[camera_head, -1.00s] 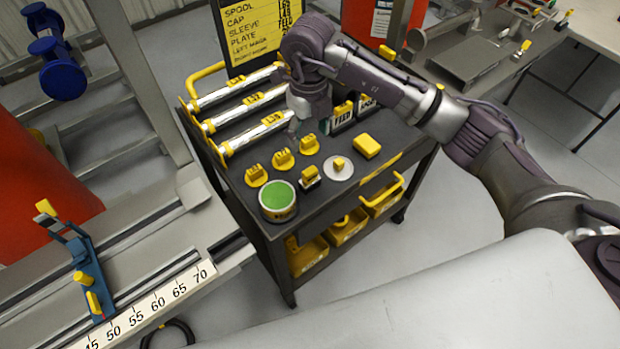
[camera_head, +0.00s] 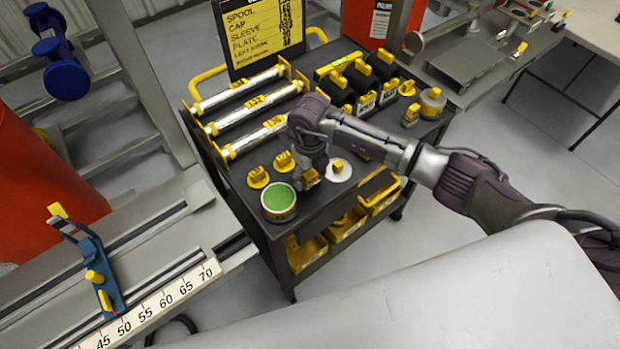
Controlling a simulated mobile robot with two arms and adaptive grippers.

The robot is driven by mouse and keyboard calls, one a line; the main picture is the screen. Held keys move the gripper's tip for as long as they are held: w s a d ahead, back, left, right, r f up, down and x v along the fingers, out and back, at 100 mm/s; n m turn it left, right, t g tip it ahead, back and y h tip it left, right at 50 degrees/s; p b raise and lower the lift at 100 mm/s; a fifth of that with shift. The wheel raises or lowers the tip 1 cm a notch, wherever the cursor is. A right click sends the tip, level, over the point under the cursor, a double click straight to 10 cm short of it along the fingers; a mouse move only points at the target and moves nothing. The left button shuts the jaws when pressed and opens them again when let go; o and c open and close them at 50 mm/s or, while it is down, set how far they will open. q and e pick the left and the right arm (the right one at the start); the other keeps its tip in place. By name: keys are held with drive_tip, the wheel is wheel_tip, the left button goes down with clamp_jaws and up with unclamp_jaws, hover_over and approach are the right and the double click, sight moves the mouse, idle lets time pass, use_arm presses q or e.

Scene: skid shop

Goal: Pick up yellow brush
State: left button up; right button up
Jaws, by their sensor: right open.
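The yellow brush (camera_head: 312,177), a small yellow block with a dark lower part, stands on the black cart top (camera_head: 322,203), between the green-topped tin and a white disc with a yellow knob (camera_head: 339,168). My right gripper (camera_head: 304,182) points down right at the brush, its fingers open and beside it. The gripper covers part of the brush, and I cannot tell whether they touch. My left gripper is not in view.
The green-topped tin (camera_head: 279,203) stands close in front. Two yellow knobbed pieces (camera_head: 258,177) (camera_head: 284,162) are to the left. Silver rods (camera_head: 245,115) and black yellow-handled holders (camera_head: 362,84) fill the back. A small yellow piece (camera_head: 411,115) stands far right.

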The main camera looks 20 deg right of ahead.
sight(310, 172)
drive_tip(key=c, duration=1.3)
drive_tip(key=shift+o, duration=0.2)
drive_tip(key=shift+r, duration=0.1)
drive_tip(key=shift+r, duration=0.3)
wheel_tip(310, 172, up, 2)
drive_tip(key=shift+w+r+b, duration=0.15)
drive_tip(key=shift+r+b, duration=0.05)
drive_tip(key=shift+b, duration=0.55)
drive_tip(key=s+d+r+b, duration=0.2)
drive_tip(key=s+d+r, duration=0.3)
drive_tip(key=s, duration=0.6)
wheel_tip(310, 172, up, 3)
drive_tip(key=shift+f+b, duration=0.1)
drive_tip(key=shift+b, duration=0.2)
drive_tip(key=o, duration=0.5)
drive_tip(key=shift+c, duration=0.2)
drive_tip(key=c, duration=0.3)
